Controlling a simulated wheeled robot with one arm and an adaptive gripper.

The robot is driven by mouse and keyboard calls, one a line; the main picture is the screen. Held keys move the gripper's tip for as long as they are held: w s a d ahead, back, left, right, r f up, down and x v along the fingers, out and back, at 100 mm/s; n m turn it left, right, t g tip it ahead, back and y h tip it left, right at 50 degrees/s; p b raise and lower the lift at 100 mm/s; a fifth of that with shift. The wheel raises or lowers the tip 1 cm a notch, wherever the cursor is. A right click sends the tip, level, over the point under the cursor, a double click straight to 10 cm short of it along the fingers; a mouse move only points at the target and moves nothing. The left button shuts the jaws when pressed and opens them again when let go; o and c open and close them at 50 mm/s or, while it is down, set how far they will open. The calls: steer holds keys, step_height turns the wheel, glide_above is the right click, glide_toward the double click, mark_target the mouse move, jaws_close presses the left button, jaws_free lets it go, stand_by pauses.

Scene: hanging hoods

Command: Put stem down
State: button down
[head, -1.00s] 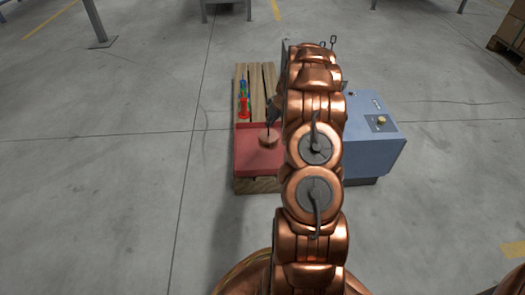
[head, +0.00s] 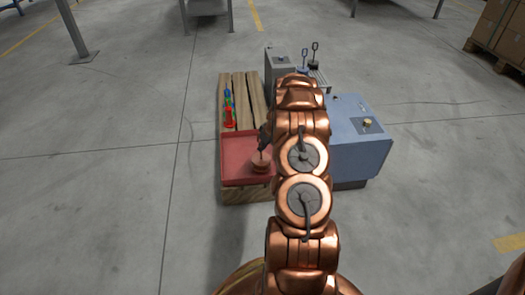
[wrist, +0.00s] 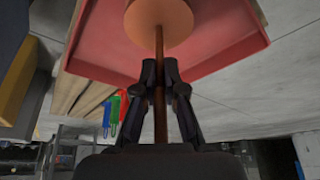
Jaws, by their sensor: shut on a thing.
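The stem is a thin brown rod (wrist: 159,70) with a round orange-brown disc (wrist: 159,22) at its end. My gripper (wrist: 159,88) is shut on the rod, one dark finger on each side. In the head view the disc (head: 261,161) shows over the right part of a red tray (head: 238,175), with my gripper (head: 264,136) just above it, partly hidden by my arm. The tray (wrist: 100,55) also fills the background behind the disc in the wrist view. I cannot tell whether the disc touches the tray floor.
The tray sits on a wooden slatted pallet (head: 238,85). Several red, green and blue pieces (head: 229,108) stand on the slats behind it. A blue-grey machine (head: 357,145) is to the right, with upright ring-topped tools (head: 315,55) behind. The floor at left is clear.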

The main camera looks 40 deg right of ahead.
steer(key=shift+f, duration=0.65)
steer(key=shift+f, duration=0.15)
steer(key=c, duration=1.2)
jaws_free()
steer(key=shift+c, duration=0.2)
